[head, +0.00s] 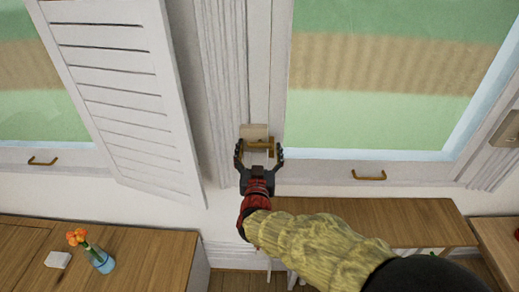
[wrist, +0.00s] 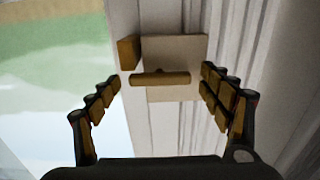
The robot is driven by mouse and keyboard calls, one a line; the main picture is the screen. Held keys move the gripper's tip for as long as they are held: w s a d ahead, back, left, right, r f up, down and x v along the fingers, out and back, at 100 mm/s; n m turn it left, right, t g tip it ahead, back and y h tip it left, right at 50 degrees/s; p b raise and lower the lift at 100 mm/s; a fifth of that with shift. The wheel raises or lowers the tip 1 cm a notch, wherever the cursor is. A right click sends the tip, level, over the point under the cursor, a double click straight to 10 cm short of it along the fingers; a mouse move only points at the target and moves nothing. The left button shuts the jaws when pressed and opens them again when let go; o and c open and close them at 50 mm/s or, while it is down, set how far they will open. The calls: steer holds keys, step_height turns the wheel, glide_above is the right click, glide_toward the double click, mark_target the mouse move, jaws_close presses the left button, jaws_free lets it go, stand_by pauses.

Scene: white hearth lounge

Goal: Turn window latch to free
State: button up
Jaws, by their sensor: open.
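The window latch has a pale plate (wrist: 176,52) on the white window frame, with a brass handle bar (wrist: 160,79) lying crosswise over it. A small brass block (wrist: 129,53) sits beside the plate in the wrist view. In the head view the latch (head: 256,131) is at the centre, partly hidden by my gripper (head: 259,153). My gripper is open, and its fingers (wrist: 161,80) stand to either side of the handle bar in the wrist view. Gaps show between the bar and both fingers. Nothing is held.
A white louvred shutter (head: 115,75) stands left of the latch. The window pane (head: 385,85) is to the right, with a brass pull (head: 369,176) on its lower frame. Below are a wooden surface (head: 400,222) and a table (head: 150,255) with an orange-flowered vase (head: 100,260).

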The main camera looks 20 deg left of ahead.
steer(key=shift+c, duration=1)
steer(key=c, duration=1)
steer(key=shift+o, duration=0.2)
steer(key=shift+n+p, duration=0.3)
steer(key=shift+p, duration=0.1)
steer(key=n+p, duration=0.3)
steer(key=shift+r, duration=0.15)
steer(key=n+p, duration=0.4)
steer(key=n, duration=0.1)
steer(key=n+p, duration=0.3)
steer(key=n, duration=0.1)
steer(key=shift+n, duration=0.4)
steer(key=shift+a+f+n+p, duration=0.1)
steer(key=shift+f+n+p, duration=0.1)
steer(key=shift+n+p, duration=1.55)
steer(key=shift+n+b, duration=0.4)
steer(key=shift+n, duration=0.25)
